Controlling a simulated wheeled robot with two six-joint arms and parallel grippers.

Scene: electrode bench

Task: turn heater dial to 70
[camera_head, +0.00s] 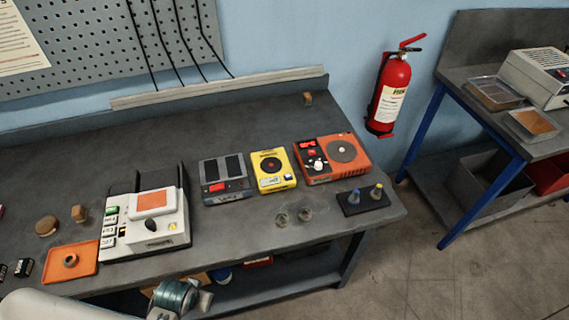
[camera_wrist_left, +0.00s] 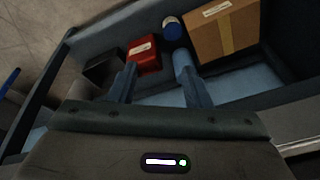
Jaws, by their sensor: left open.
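A white device (camera_head: 119,243) with an orange top plate, a black dial (camera_head: 151,224) and several small labels stands at the left of the bench. An orange-red device (camera_head: 313,174) with a grey round plate, a white knob (camera_head: 318,165) and a lit red display stands further right. I cannot tell which is the heater, and the dial markings are too small to read. My left gripper (camera_wrist_left: 156,63) is open and empty, pointing towards the lower shelf. In the head view its wrist shows at the bottom edge, in front of the white device. My right gripper is not in view.
A yellow device (camera_head: 286,184) and a dark grey device (camera_head: 226,193) stand between them. An orange tray (camera_head: 52,274) lies left; a black holder (camera_head: 347,209) is right. The lower shelf bears a red box (camera_wrist_left: 145,56), blue cylinder (camera_wrist_left: 172,28) and cardboard box (camera_wrist_left: 207,45).

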